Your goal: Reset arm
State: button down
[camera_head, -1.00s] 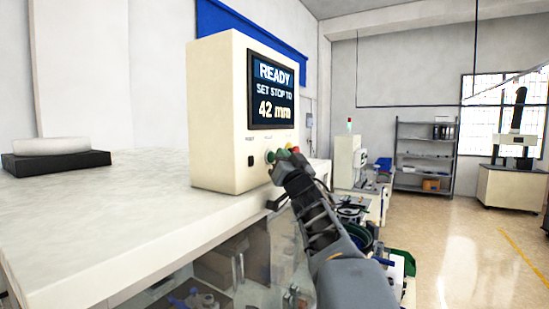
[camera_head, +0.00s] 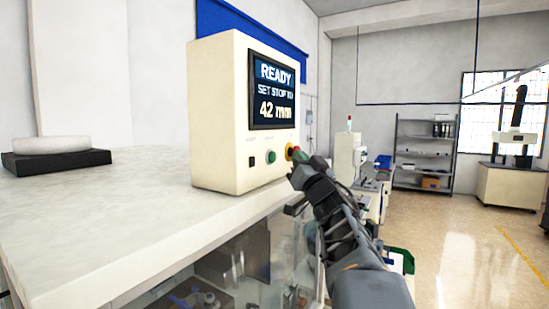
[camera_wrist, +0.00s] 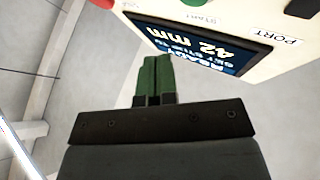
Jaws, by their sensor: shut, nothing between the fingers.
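My gripper (camera_head: 297,160) is in front of the right part of the cream control box, just right of its green button. In the wrist view its two green fingers (camera_wrist: 153,75) are shut together with nothing between them. The control box (camera_head: 215,120) stands on the white counter, and its screen (camera_head: 272,92) reads "READY SET STOP TO 42 mm". The screen also shows, turned over, in the wrist view (camera_wrist: 205,45). The green button (camera_head: 270,157) is in plain sight.
The white counter (camera_head: 110,215) fills the left, with a black block (camera_head: 55,160) bearing a white pad. Clear panels and machine parts lie below the counter edge. Open floor (camera_head: 470,240) lies to the right, with shelves (camera_head: 425,150) and other machines far back.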

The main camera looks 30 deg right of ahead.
dwell(0.8)
jog(key=d+f+m+g+h, duration=0.2)
jog(key=d+f+g+h, duration=0.15)
jog(key=f, duration=0.25)
jog(key=d+f+m+g+h, duration=0.1)
jog(key=d+f+g+h, duration=0.2)
jog(key=f+g, duration=0.25)
jog(key=s+a+f+g+y, duration=0.35)
jog(key=a+f, duration=0.25)
jog(key=f, duration=0.6)
jog(key=s+a+f+n+g+y, duration=0.2)
jog(key=s+a+f, duration=0.2)
jog(key=a, duration=0.3)
jog(key=s+a+f+n+g+y, duration=0.2)
jog(key=s+a+f, duration=0.3)
jog(key=a, duration=0.3)
jog(key=s+a+f+n+g+y, duration=0.2)
jog(key=s+a+f+n, duration=0.1)
jog(key=a, duration=0.5)
jog(key=shift+s+a+f+n+y, duration=0.3)
jog(key=shift+s+f, duration=0.45)
jog(key=shift+f, duration=0.2)
jog(key=shift+s+d, duration=0.1)
jog(key=shift+d, duration=0.05)
